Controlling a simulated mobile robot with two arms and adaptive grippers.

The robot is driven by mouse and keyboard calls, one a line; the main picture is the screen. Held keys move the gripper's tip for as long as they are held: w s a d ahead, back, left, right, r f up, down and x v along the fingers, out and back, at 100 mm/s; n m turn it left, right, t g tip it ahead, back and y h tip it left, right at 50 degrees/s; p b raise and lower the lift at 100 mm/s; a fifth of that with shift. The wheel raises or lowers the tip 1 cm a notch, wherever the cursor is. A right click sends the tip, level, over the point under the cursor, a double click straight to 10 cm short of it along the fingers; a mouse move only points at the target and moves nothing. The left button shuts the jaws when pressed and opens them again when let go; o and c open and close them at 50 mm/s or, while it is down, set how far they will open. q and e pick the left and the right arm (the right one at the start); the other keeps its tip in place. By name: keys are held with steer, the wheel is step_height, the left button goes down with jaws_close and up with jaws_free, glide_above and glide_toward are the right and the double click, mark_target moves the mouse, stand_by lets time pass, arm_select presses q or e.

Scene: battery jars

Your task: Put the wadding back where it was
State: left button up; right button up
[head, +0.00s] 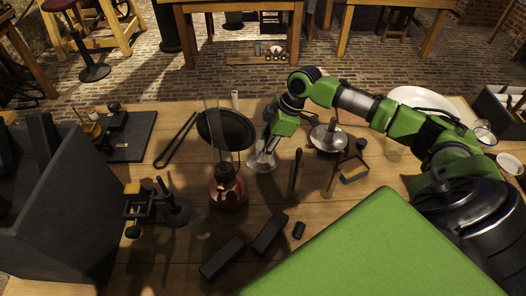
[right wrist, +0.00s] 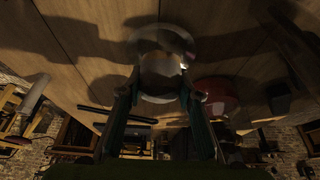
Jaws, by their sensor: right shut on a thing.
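My right gripper (head: 262,158) points down over the middle of the table, at a small clear round dish (head: 260,166). In the right wrist view, the two fingers of the right gripper (right wrist: 160,88) are closed around a pale, whitish thing (right wrist: 160,70) that looks like the wadding. The dish (right wrist: 178,38) shows as a round, glassy rim behind it. I cannot tell whether the pale thing touches the dish. The picture is dark and its outline is blurred. My left gripper is not in view.
A red-based lamp (head: 228,190) with a tall glass chimney stands close left of the gripper. A dark round plate (head: 226,130) is behind it. Upright dark rods (head: 295,175) stand to the right. Black blocks (head: 268,232) lie in front. A white plate (head: 422,98) is at the back right.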

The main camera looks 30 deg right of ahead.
steer(key=shift+f, duration=1.05)
steer(key=shift+f, duration=0.1)
steer(key=o, duration=1)
steer(key=b+v, duration=0.1)
steer(key=v, duration=1.1)
steer(key=shift+a, duration=0.1)
